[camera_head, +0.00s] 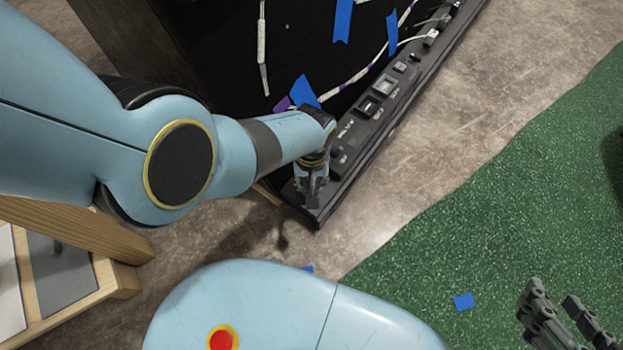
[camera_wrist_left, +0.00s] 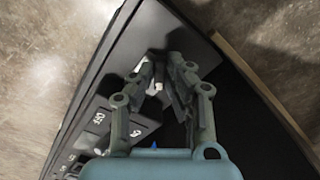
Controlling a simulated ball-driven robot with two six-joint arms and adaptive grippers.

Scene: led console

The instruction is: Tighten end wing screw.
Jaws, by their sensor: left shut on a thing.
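The black console strip (camera_head: 362,140) runs diagonally along the edge of a black panel. My left gripper (camera_head: 312,192) reaches down onto its near end. In the left wrist view my left gripper (camera_wrist_left: 160,70) has its fingertips close together on a small pale piece, the end wing screw (camera_wrist_left: 155,87), at the console's end (camera_wrist_left: 148,38). The fingers hide most of the screw, so its angle cannot be told. My right gripper (camera_head: 566,312) is at the lower right over the green mat, its fingers apart and empty.
The black panel (camera_head: 225,45) carries cables and blue tape (camera_head: 305,91). Switches and plugs line the console. A wooden frame (camera_head: 80,230) stands at the left. The green mat (camera_head: 500,200) and bare floor to the right are mostly clear.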

